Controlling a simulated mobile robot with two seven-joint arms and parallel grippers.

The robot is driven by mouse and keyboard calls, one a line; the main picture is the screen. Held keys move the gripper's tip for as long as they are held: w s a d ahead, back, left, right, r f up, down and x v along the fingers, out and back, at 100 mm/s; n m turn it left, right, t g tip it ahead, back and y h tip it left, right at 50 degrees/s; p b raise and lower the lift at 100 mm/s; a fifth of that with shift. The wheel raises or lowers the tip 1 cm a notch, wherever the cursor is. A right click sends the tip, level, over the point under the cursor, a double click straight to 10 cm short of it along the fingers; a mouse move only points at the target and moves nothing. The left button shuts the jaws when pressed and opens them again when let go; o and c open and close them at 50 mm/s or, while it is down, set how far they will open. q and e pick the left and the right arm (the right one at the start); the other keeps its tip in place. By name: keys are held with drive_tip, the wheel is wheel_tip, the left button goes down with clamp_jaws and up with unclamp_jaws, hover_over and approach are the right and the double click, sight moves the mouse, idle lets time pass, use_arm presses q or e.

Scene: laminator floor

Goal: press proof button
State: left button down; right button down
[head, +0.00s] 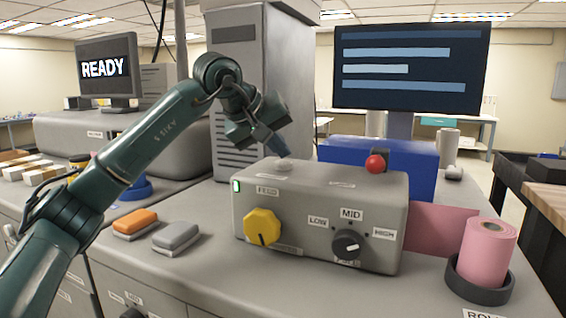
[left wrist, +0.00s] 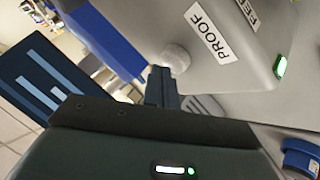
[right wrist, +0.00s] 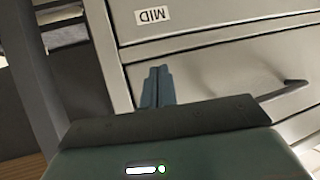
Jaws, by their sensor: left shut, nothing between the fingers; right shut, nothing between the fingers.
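The proof button (head: 283,166) is a pale round knob on top of the grey control box (head: 310,190), near its left end. In the left wrist view the button (left wrist: 177,57) sits beside the PROOF label (left wrist: 210,40). My left gripper (head: 283,153) is shut and empty, with its fingertips at the button. In the left wrist view the fingertips (left wrist: 160,72) overlap the button's edge; I cannot tell whether they touch it. My right gripper (right wrist: 157,70) is shut and empty in front of grey drawers, away from the box. It is not visible in the head view.
The box carries a yellow FEED knob (head: 262,227), a black dial (head: 347,244) and a red-topped lever (head: 375,164). A pink roll (head: 488,250) stands at right. Orange (head: 135,223) and grey (head: 176,236) blocks lie at left. A left monitor (head: 106,67) reads READY.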

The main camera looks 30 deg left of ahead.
sight(280, 163)
use_arm(q)
drive_tip(key=shift+f, duration=0.55)
idle(0.7)
drive_tip(key=shift+r, duration=0.1)
drive_tip(key=shift+r+p, duration=0.8)
drive_tip(key=shift+r, duration=0.1)
wheel_tip(280, 163, up, 5)
drive_tip(key=p, duration=0.5)
drive_tip(key=shift+r, duration=0.1)
idle(0.6)
